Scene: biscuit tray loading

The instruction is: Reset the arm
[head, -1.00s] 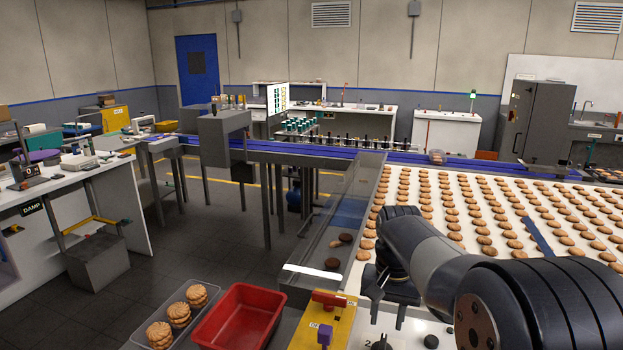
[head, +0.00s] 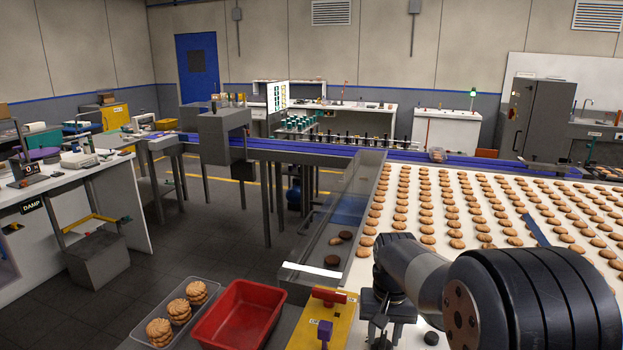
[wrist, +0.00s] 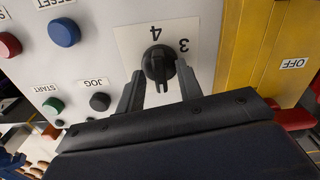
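My gripper (wrist: 160,80) is in the wrist view above a pale control panel (wrist: 100,50). Its two dark fingers are apart, one on each side of a black rotary knob (wrist: 158,65) on a white plate marked 3 and 4. I cannot tell whether they touch the knob. A blue button (wrist: 64,32) labelled RESET, a green START button (wrist: 52,105) and a dark JOG button (wrist: 100,102) are to the left. In the head view my gripper (head: 384,335) points down at the panel, and my arm hides much of the panel.
A yellow panel (head: 345,325) with a red handle (head: 328,296) adjoins on the left. A red bin (head: 238,313) and a clear tub (head: 160,305) with stacked biscuits stand further left. A wide belt (head: 400,178) of biscuits runs behind my arm, beside a clear-walled chute (head: 320,235).

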